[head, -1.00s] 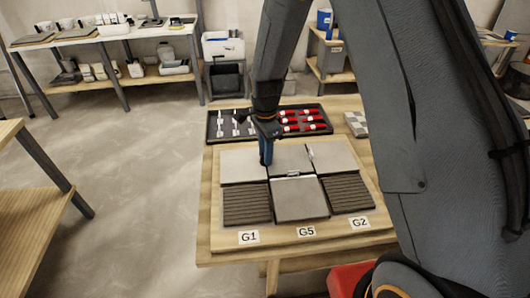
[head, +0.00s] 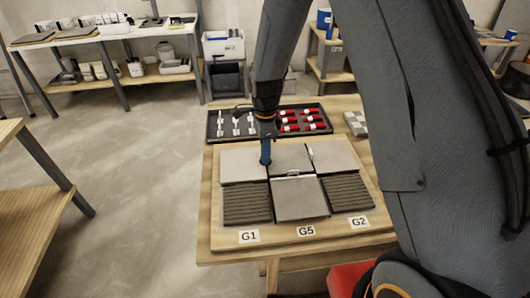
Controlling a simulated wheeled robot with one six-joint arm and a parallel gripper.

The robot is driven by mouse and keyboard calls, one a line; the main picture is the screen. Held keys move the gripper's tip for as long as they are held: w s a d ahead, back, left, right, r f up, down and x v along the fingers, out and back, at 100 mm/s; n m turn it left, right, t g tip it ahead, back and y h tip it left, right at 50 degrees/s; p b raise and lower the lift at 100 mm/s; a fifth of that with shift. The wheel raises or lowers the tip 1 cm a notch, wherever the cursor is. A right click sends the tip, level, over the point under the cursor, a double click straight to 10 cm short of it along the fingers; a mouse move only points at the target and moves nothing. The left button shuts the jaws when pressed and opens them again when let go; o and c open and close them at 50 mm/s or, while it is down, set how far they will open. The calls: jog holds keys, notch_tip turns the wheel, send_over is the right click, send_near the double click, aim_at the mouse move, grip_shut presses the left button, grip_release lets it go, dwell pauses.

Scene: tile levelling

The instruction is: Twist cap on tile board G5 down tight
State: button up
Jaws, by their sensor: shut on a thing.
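The tile board (head: 220,238) lies on the wooden table with grey and ribbed dark tiles on it. Its front edge carries the labels G1, G5 (head: 306,231) and G2. My gripper (head: 265,160) points down at the seam between the back left tile (head: 242,165) and the back middle tile (head: 290,157). It is shut, and what it grips at the seam is hidden by the fingers; the cap itself cannot be made out. A whitish clip (head: 309,153) stands in the seam to the right. Another clip (head: 293,172) shows at the back edge of the front middle tile (head: 299,199).
A dark tray (head: 325,127) behind the board holds white clips (head: 236,125) and several red pieces (head: 290,127). A checkered piece (head: 356,123) lies at the table's back right. A wooden bench (head: 30,190) stands at left, with open floor between.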

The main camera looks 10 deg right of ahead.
jog(key=shift+w+r, duration=0.1)
jog(key=o, duration=1)
jog(key=shift+o, duration=0.2)
jog(key=shift+r+b, duration=1)
jog(key=shift+r, duration=2.9)
